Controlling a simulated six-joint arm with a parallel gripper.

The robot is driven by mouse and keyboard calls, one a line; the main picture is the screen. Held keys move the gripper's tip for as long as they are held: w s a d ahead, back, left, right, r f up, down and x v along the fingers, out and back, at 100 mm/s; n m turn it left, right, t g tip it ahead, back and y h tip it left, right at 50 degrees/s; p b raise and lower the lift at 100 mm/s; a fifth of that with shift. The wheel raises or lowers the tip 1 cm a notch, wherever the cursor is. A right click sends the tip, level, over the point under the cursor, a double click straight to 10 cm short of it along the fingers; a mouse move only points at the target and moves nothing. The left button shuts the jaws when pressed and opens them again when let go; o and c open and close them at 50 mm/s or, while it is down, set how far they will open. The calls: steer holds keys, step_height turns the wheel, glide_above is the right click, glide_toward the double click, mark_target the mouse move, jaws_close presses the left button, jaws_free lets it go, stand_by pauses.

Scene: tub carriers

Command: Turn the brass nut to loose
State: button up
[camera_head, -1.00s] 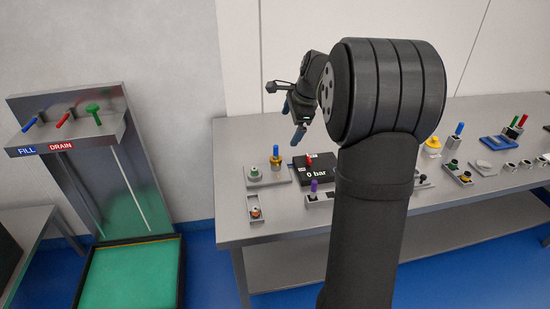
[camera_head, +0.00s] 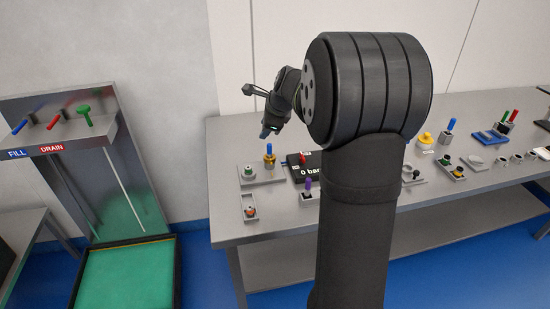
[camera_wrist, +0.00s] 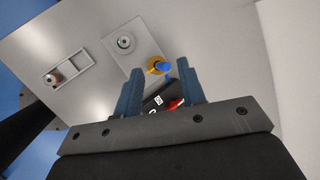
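The brass nut (camera_head: 269,160) stands upright on a light plate at the left of the steel table, with a blue handle (camera_head: 269,150) rising from it. In the wrist view the brass nut (camera_wrist: 155,66) and its blue handle (camera_wrist: 165,67) lie beyond the fingertips, between the two blue fingers. My gripper (camera_head: 266,130) is above and slightly left of the nut, apart from it. In the wrist view my gripper (camera_wrist: 160,75) has its fingers spread with nothing held between them.
A green-topped fitting (camera_head: 248,172) shares the plate. A black gauge box (camera_head: 305,172) reading 0 bar with a red lever is just right of the nut. A small tray (camera_head: 249,207) and a purple-handled block (camera_head: 309,190) stand in front. The wall is close behind.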

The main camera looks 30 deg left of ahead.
steer(key=s+a+f+m+t+y, duration=0.2)
steer(key=s+a+f+m, duration=0.2)
steer(key=s+m, duration=0.15)
steer(key=m+t+h, duration=0.3)
steer(key=m+t, duration=0.5)
steer(key=m, duration=0.6)
glide_toward(269, 161)
steer(key=x, duration=0.7)
steer(key=shift+w+a+f, duration=0.1)
steer(key=shift+w+a, duration=0.05)
steer(key=shift+w, duration=0.1)
steer(key=c, duration=0.8)
